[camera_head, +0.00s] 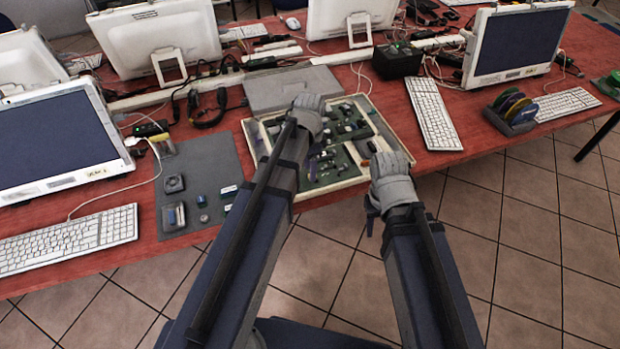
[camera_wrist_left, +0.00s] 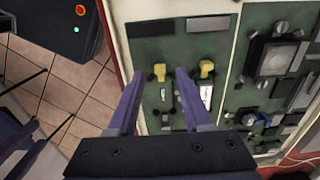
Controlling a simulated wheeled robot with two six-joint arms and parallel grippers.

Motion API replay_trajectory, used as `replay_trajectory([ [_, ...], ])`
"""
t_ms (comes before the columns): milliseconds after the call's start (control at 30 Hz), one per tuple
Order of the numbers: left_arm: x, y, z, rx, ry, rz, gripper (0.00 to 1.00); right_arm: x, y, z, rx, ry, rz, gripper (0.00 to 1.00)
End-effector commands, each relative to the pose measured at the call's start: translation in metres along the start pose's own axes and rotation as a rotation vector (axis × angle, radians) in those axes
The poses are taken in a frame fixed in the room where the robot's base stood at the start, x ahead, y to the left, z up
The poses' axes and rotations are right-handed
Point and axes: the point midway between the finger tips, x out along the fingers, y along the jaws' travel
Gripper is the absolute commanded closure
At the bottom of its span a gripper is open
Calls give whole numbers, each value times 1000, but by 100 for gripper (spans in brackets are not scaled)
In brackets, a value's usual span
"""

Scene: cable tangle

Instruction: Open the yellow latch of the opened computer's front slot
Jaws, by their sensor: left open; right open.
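The opened computer (camera_head: 378,118) lies on the red table as a shallow cream case with a green board. In the left wrist view, the board (camera_wrist_left: 141,73) has a yellow latch (camera_wrist_left: 159,71) on a narrow slot and a second yellow latch (camera_wrist_left: 206,68) to its right. I cannot tell which slot is the front one. My left gripper (camera_head: 309,110) is over the case. Its open purple fingers (camera_wrist_left: 159,74) appear on either side of the left latch; contact is unclear. My right gripper (camera_head: 388,175) is open at the case's near right corner.
A grey mat (camera_head: 205,160) with small parts lies left of the case. A grey panel (camera_head: 290,88) lies behind it. A keyboard (camera_head: 432,113) is to the right, near a holder with coloured rings (camera_head: 512,108). The tiled floor is open beyond the table's near edge.

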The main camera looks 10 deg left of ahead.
Motion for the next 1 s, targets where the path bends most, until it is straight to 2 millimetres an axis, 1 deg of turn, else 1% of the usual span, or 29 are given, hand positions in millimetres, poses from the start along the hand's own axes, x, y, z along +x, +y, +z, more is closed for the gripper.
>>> replay_trajectory([
  [33,13,0,0,0,0,0,50,13,-1,-1,0,0,0,50],
  [133,20,0,0,0,0,0,50,20,-2,-1,0,0,0,50],
  [467,20,0,0,0,0,0,50,20,-2,-1,0,0,0,50],
  [567,20,0,0,0,0,0,59,20,-2,-1,0,0,0,50],
  [900,21,0,0,0,0,0,97,20,-2,-1,0,0,0,50],
  [933,21,0,0,0,0,0,100,20,-2,-1,0,0,0,50],
  [1000,21,0,0,0,0,0,100,20,-2,-1,0,0,0,50],
])
